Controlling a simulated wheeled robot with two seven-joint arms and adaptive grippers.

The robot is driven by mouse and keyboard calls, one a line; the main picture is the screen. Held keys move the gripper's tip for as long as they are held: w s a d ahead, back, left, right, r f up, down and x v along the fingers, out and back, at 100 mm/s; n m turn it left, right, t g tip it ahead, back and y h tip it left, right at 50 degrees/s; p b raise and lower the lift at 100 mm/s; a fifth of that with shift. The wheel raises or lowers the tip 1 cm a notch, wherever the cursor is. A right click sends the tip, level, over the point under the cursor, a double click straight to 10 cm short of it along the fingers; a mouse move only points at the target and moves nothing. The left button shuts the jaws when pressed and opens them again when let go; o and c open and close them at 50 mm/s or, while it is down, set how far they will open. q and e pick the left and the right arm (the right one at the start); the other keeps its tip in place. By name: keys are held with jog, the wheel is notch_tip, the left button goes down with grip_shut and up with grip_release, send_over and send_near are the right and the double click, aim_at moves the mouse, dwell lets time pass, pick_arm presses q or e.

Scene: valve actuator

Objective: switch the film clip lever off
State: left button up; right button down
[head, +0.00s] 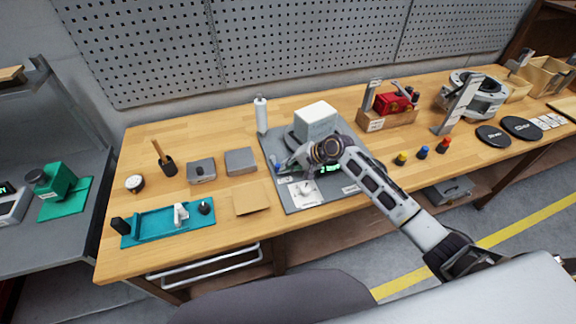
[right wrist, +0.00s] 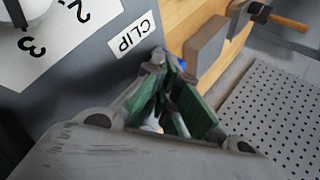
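The grey base plate (head: 312,203) of a device lies on the wooden bench. A small blue part (head: 278,168), perhaps the clip lever's knob, shows at its left edge. In the right wrist view a patch of blue (right wrist: 183,69) shows just behind my fingertips. A white "CLIP" label (right wrist: 131,36) sits on the grey plate close by. My right gripper (head: 284,169) is over the plate's left side, fingers close to the blue part. In the wrist view its green-padded fingers (right wrist: 168,68) converge at the tips. The fingers hide most of the lever, so its position and any contact are unclear. My left gripper is out of view.
A white block (head: 316,119) on a dark holder stands behind my right gripper. A white bottle (head: 261,114) stands at the back. Grey boxes (head: 241,161) and a teal tray (head: 160,225) lie to the left. A red device (head: 392,103) and coloured knobs are to the right.

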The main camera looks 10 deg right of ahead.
jog(key=shift+w+r, duration=0.1)
jog(key=shift+w+d, duration=0.4)
jog(key=shift+d, duration=0.05)
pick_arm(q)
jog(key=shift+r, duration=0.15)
pick_arm(e)
jog(key=shift+s, duration=0.1)
